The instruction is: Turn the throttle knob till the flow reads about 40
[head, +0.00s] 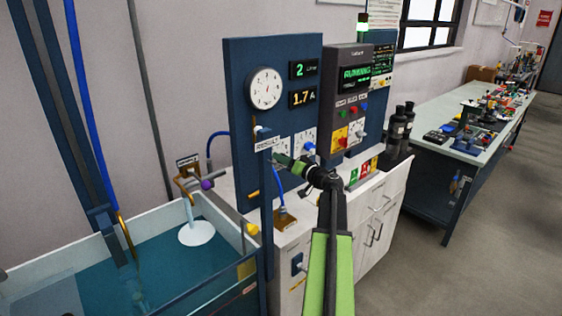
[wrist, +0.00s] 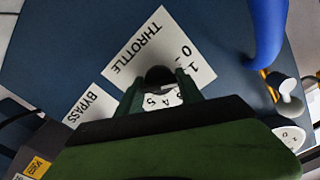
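In the wrist view, the throttle plate (wrist: 143,47), white and lettered THROTTLE with scale marks, is on the blue panel. The small dark throttle knob (wrist: 160,74) sits between the tips of my gripper (wrist: 160,83). The green fingers stand apart on either side of it, and a thin gap seems to show; firm contact cannot be made out. In the head view my gripper (head: 283,161) is at the panel's lower part and hides the knob. The flow display (head: 303,70) reads a green 2, and the display below (head: 302,97) reads 1.7 A.
A round white gauge (head: 264,88) is on the blue panel (head: 245,60). A control box (head: 345,75) to its right reads RUNNING. In the wrist view, a BYPASS plate (wrist: 90,105) and a blue hose (wrist: 265,30) flank the throttle plate. A water tank (head: 60,265) stands at left.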

